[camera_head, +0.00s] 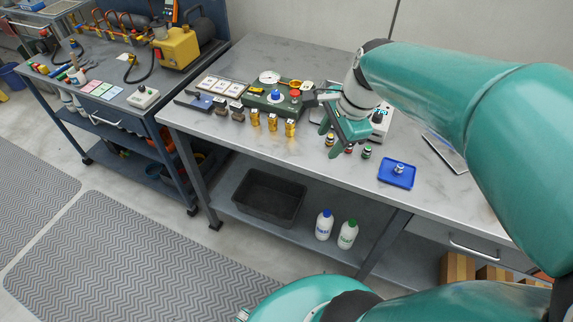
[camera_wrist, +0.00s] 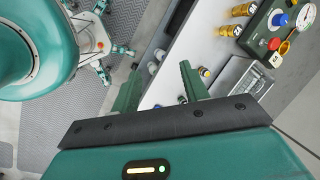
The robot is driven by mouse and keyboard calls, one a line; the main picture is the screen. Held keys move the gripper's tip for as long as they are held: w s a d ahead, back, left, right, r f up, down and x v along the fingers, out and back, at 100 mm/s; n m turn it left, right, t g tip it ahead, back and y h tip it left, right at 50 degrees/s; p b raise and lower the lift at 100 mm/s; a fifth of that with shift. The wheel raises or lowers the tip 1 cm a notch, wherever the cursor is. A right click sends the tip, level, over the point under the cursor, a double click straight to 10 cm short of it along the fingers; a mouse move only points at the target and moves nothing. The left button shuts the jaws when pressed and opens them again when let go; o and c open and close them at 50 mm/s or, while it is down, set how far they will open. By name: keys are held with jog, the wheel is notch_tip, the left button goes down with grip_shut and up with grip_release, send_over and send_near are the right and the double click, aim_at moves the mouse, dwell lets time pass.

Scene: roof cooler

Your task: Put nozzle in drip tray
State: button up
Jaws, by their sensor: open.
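A small silver fitting that looks like the nozzle (camera_head: 399,168) stands upright on a shallow blue tray (camera_head: 385,178), which I take as the drip tray, at the right of the steel bench. My gripper (camera_head: 333,138) is open and empty above the bench, left of the blue tray and over a row of small capped vials. In the wrist view its two green fingers (camera_wrist: 160,88) are spread apart with nothing held between them.
Small capped vials (camera_head: 366,153) stand beneath and beside my gripper. Several brass fittings (camera_head: 272,122) stand left of it, before a green device with gauge and red button (camera_head: 295,94). A scale-like device (camera_head: 380,124) is behind. The bench's front strip is clear.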

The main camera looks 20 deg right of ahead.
jog(key=s+a+r+n+t, duration=0.1)
jog(key=s+a+r+n, duration=0.1)
jog(key=a+n, duration=0.4)
jog(key=s+a+r+n+t+h, duration=0.1)
jog(key=s+a+n, duration=0.3)
jog(key=a+n, duration=0.3)
jog(key=n, duration=0.5)
jog(key=shift+r+n+t+h, duration=0.3)
jog(key=shift+r+n, duration=0.05)
jog(key=shift+n, duration=0.05)
jog(key=shift+s, duration=0.1)
